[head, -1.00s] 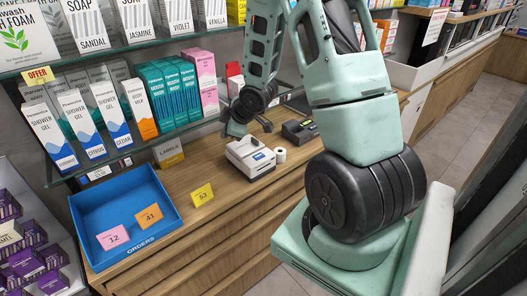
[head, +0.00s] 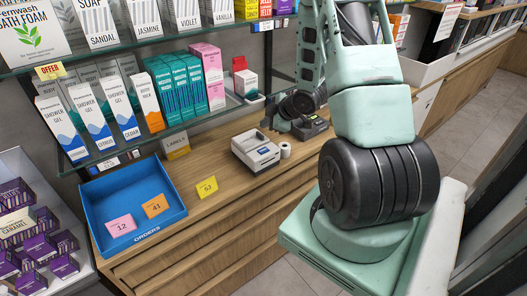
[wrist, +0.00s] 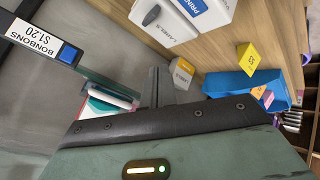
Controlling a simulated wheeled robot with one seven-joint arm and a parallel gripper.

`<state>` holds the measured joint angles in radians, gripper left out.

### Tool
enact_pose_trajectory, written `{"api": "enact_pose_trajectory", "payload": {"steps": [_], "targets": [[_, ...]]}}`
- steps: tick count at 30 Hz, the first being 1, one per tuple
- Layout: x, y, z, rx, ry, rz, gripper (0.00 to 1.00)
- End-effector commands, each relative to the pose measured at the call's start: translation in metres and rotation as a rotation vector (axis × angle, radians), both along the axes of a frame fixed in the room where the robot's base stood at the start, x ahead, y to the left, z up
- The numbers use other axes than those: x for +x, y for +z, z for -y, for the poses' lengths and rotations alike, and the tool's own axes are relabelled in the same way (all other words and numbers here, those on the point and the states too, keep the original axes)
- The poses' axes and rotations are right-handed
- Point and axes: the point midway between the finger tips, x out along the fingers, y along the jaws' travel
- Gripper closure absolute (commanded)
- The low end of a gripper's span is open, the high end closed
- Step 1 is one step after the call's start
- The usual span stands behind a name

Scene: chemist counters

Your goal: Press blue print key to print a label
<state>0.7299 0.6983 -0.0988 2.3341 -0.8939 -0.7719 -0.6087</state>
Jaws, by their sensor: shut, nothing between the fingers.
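The white label printer (head: 252,153) stands on the wooden counter, with a small blue patch, apparently its print key (head: 264,151), on top. In the wrist view the printer is cut off at the top edge; its blue key (wrist: 192,6) reads PRINT, beside a dark oval part. My gripper (head: 267,122) is behind the printer in the head view, apart from the key, its tips hard to make out. In the wrist view the grey fingers (wrist: 161,84) are together and empty, below the printer in the picture.
Glass shelves (head: 130,155) of boxes rise behind.

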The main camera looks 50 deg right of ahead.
Motion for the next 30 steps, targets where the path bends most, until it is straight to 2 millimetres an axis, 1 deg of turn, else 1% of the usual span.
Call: {"api": "enact_pose_trajectory", "payload": {"steps": [1, 5, 15, 18, 22, 30], "targets": [[0.0, -0.006, 0.0, 0.0, 0.0, 0.0, 1.0], [0.0, -0.019, 0.0, 0.001, 0.0, -0.001, 1.0], [0.0, -0.067, 0.0, 0.0, 0.0, 0.0, 1.0], [0.0, -0.078, 0.0, 0.0, 0.0, 0.0, 1.0], [0.0, -0.084, 0.0, 0.0, 0.0, 0.0, 1.0], [0.0, -0.084, 0.0, 0.0, 0.0, 0.0, 1.0]]}}
